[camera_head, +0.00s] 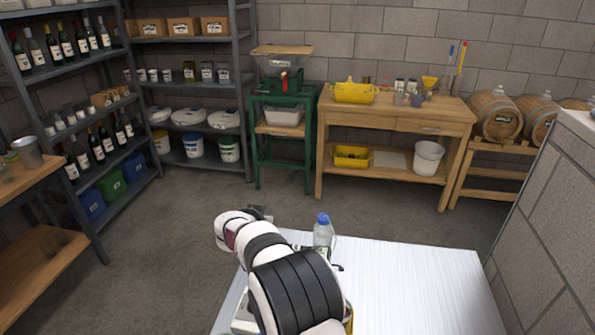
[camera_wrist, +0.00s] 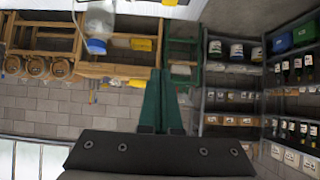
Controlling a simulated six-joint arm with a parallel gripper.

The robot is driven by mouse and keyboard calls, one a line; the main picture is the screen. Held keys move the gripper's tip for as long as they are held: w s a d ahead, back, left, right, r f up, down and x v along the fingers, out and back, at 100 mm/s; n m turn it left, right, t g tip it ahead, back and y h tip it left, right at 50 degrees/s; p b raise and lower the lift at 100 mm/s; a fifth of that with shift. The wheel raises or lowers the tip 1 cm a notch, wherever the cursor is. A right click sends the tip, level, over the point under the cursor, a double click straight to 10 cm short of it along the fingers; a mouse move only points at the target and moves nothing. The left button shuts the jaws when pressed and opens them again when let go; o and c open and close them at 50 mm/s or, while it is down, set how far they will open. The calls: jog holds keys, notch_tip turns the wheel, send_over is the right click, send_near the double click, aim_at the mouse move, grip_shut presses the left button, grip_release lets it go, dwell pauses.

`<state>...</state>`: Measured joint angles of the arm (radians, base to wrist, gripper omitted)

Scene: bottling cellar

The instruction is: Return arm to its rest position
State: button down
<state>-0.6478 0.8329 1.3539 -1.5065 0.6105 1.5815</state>
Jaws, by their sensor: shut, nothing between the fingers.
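My arm is folded in the foreground of the head view, over the left part of a white table (camera_head: 420,290). My gripper (camera_wrist: 161,74) shows in the wrist view with its two dark green fingers side by side, closed with nothing between them. In the head view the fingers cannot be clearly made out behind the arm. A clear bottle with a blue cap (camera_head: 322,232) stands just behind the arm at the table's far edge. It shows upside down at the upper left of the wrist view (camera_wrist: 99,22), apart from the fingers.
A wooden workbench (camera_head: 395,115) with a yellow crate (camera_head: 354,93) stands against the back wall. A green stand (camera_head: 283,130) is left of it. Shelves of wine bottles (camera_head: 60,50) line the left. Barrels (camera_head: 495,115) rest at the right. The table's right part is clear.

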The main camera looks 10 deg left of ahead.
jog(key=s+d+r+m+g+h, duration=0.1)
jog(key=s+d+r+g, duration=0.2)
jog(key=d, duration=0.5)
jog(key=s+d+r+m+h, duration=0.2)
jog(key=s+d, duration=0.3)
jog(key=d, duration=0.3)
jog(key=s+d+r+m+g+h, duration=0.1)
jog(key=s+d+r+g, duration=0.15)
jog(key=s+d, duration=0.4)
jog(key=s+d+f+m+g+y, duration=0.15)
jog(key=s+d, duration=0.25)
jog(key=s, duration=0.7)
jog(key=s+d+g+y, duration=0.1)
jog(key=s+d+g, duration=0.2)
jog(key=s, duration=0.7)
jog(key=s+a+f+g+y, duration=0.1)
jog(key=s+a+y, duration=0.2)
jog(key=s, duration=0.5)
jog(key=shift+s+a, duration=0.25)
jog(key=shift+s, duration=0.15)
jog(key=shift+f, duration=0.1)
